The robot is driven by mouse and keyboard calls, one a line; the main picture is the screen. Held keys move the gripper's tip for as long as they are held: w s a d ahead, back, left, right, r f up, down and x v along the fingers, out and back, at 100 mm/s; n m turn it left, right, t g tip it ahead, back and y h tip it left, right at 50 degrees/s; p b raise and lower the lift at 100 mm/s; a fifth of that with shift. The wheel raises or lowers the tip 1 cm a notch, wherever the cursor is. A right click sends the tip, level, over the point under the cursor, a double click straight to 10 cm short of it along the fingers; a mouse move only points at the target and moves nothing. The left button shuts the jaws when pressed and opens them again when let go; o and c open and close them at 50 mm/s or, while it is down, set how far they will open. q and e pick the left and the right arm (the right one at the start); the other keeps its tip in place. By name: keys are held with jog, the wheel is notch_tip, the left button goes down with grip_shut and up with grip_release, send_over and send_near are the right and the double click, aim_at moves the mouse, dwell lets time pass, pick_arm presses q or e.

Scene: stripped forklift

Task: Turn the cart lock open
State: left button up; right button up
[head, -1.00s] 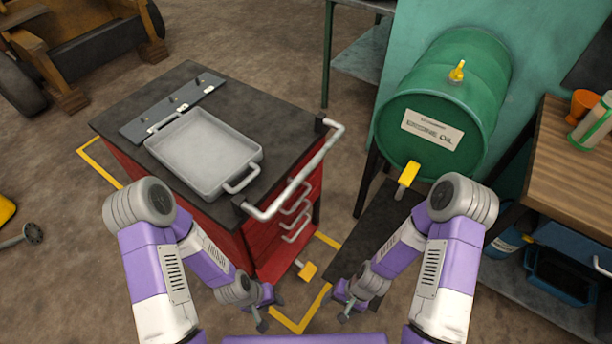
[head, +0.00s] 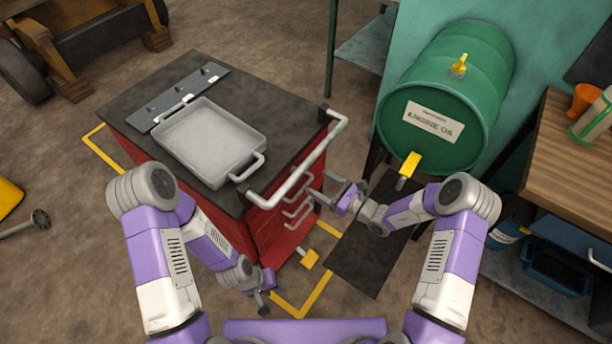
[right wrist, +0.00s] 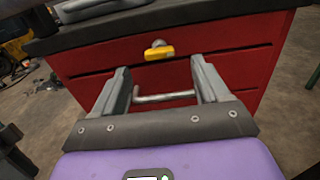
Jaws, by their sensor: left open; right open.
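The red cart (head: 240,232) with a black top stands left of centre in the head view. In the right wrist view, a yellow lever (right wrist: 160,53) on a round silver base sits on the red front, below the black top, and lies roughly level. A yellow tab (head: 309,259) on a grey stem shows low by the cart in the head view; I cannot tell whether they are the same part. My right gripper (head: 334,191) is open and empty, facing the cart front, apart from the lever. My left gripper (head: 264,300) is open and empty, low in front of the cart.
A grey tray (head: 213,143) lies on the cart top. The push handle (head: 300,172) juts out above the drawer handles (head: 298,212). A wooden bench (head: 565,155) is far right.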

jog(key=x, duration=0.6)
jog(key=shift+a+b, duration=0.15)
jog(key=shift+b, duration=0.25)
jog(key=shift+f, duration=0.1)
jog(key=c, duration=1.1)
jog(key=shift+o, duration=0.2)
